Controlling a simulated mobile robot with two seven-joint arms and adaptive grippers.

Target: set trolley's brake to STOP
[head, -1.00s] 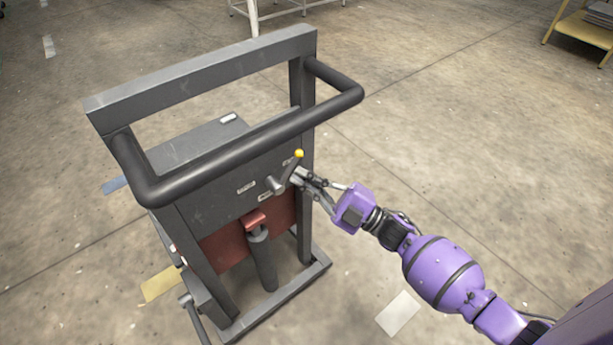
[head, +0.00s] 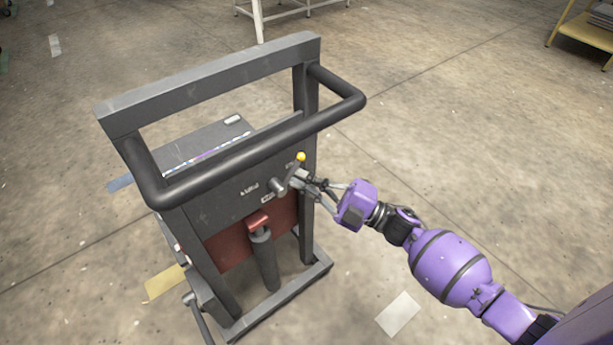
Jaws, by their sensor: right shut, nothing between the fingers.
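The trolley (head: 208,93) stands in the middle left of the head view, a dark grey frame with a push bar. Its brake lever (head: 291,174) is a short grey arm with a yellow knob (head: 301,156), pointing up and slightly right from its pivot. Small labels (head: 250,188) sit on the panel near the lever; their words are too small to read. My right gripper (head: 298,178) is shut with nothing between its fingers. Its fingertips are at the right side of the lever, below the knob; I cannot tell whether they touch. My left gripper is not in view.
A red part (head: 258,220) and a dark cylinder (head: 265,262) are below the lever. A white-legged table (head: 258,20) and a yellow shelf (head: 583,30) stand far back. Open concrete floor surrounds the trolley. A pale sheet (head: 398,314) lies on the floor.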

